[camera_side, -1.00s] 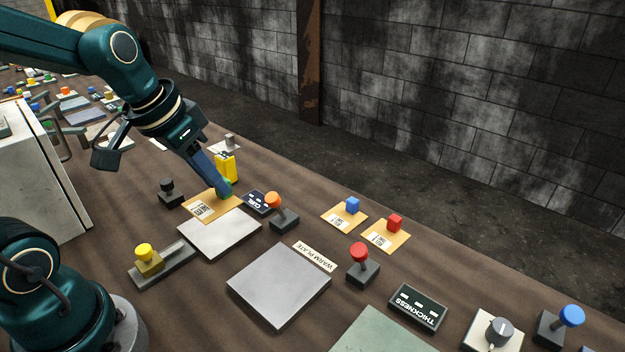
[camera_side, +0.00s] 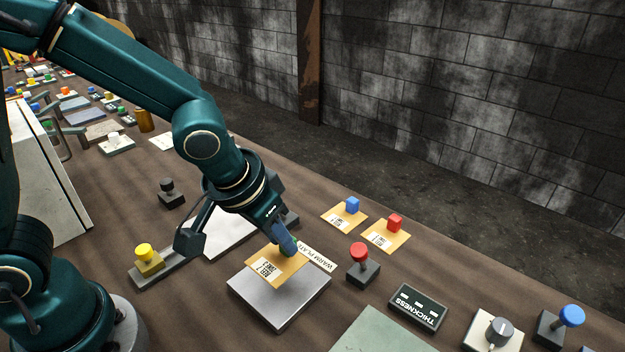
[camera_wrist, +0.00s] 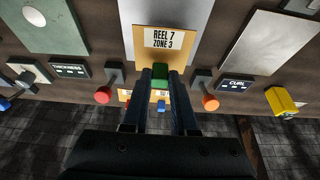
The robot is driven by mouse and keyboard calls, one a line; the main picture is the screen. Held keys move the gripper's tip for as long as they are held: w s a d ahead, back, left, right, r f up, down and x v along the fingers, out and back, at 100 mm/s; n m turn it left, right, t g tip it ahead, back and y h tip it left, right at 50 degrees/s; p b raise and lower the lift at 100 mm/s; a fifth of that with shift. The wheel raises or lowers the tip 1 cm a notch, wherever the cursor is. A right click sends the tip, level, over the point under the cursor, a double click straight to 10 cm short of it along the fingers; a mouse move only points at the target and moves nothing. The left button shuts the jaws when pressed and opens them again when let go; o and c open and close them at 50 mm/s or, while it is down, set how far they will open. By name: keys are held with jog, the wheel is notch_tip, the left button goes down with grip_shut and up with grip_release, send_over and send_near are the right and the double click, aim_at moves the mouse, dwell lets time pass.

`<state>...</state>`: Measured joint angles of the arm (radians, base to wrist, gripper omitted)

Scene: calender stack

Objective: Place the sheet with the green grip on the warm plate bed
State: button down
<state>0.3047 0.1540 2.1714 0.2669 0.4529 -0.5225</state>
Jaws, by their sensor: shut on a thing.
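The orange-tan sheet (camera_side: 268,268) with a white printed label hangs from my gripper (camera_side: 287,246) over the warm plate bed (camera_side: 290,308). In the wrist view the sheet (camera_wrist: 163,56) reads "REEL 7 ZONE 3", and its green grip (camera_wrist: 160,76) sits between the two fingers of my gripper (camera_wrist: 160,85), which is shut on it. The sheet covers the back part of the plate, which also shows in the wrist view (camera_wrist: 190,14). Whether the sheet touches the plate or is just above it, I cannot tell. The "WARM PLATE" label (camera_side: 318,257) is partly hidden.
Sheets with a blue grip (camera_side: 352,205) and a red grip (camera_side: 394,222) lie behind. A red-knobbed lever (camera_side: 361,262) stands right of the plate. A yellow-knobbed slider (camera_side: 149,260) is at left. A "THICKNESS" box (camera_side: 418,307) and a green plate (camera_side: 383,332) lie right.

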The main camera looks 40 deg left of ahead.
aim_at(282, 257)
jog(key=shift+f, duration=2)
jog(key=shift+f, duration=0.2)
jog(key=c, duration=0.7)
grip_release()
jog(key=shift+r, duration=0.1)
